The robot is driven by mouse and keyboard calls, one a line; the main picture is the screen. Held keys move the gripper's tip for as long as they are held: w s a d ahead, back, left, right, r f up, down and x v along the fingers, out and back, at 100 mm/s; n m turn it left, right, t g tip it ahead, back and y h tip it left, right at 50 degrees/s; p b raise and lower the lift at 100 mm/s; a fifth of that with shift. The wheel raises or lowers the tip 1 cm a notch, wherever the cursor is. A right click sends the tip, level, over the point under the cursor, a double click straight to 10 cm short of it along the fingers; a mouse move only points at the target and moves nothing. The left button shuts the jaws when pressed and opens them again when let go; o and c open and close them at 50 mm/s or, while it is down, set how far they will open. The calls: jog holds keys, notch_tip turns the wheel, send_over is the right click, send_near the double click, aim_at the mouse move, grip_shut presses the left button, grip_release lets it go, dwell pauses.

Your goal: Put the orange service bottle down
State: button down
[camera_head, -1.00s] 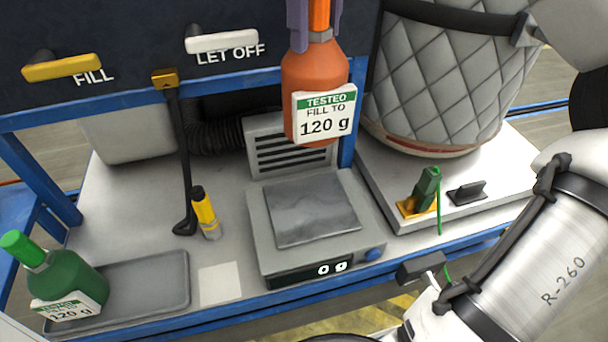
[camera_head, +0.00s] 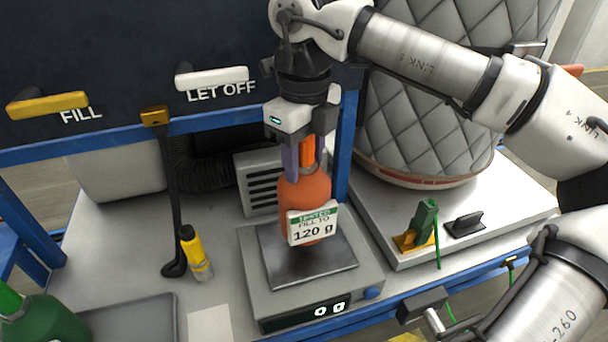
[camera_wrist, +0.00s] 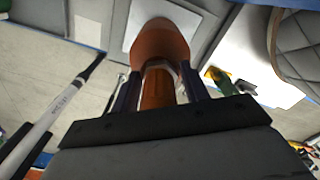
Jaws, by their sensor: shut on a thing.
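The orange service bottle (camera_head: 303,191) is upright in my gripper (camera_head: 305,160), low over the metal plate of the scale (camera_head: 290,285). It bears a tag that reads "TESTED FILL TO 120 g". My gripper is shut on the bottle's neck from above. The scale's display reads 0 g, and I cannot tell for certain whether the base of the bottle touches the plate. In the wrist view the orange bottle (camera_wrist: 160,45) points away between the two fingers (camera_wrist: 158,92).
A green bottle (camera_head: 45,322) stands by a grey tray (camera_head: 130,325) at the left.

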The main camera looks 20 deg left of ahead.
aim_at(304, 178)
jog(key=shift+f, duration=2.2)
jog(key=shift+f, duration=0.2)
jog(key=c, duration=0.7)
grip_release()
jog(key=shift+r, duration=0.2)
notch_tip(304, 178, up, 12)
jog(key=shift+s, duration=0.1)
